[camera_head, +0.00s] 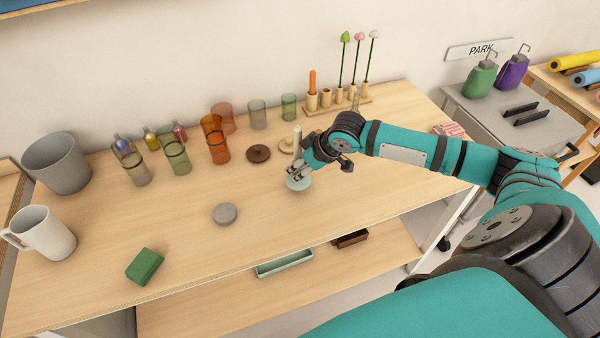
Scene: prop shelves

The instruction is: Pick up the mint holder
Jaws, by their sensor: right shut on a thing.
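The mint holder (298,183) is a small, round, pale mint piece at the middle of the wooden table (190,250). My right gripper (297,172) reaches down over it from the right and is shut on it. The fingers cover its upper part. I cannot tell whether it touches the table or hangs just above it. My left gripper is not in view.
A grey round holder (225,213) lies left of the gripper. Behind are a brown holder (258,153), a beige holder with a pale candle (297,140), and coloured glasses (218,148). A green block (144,266) and white mug (45,233) stand left. The front middle is clear.

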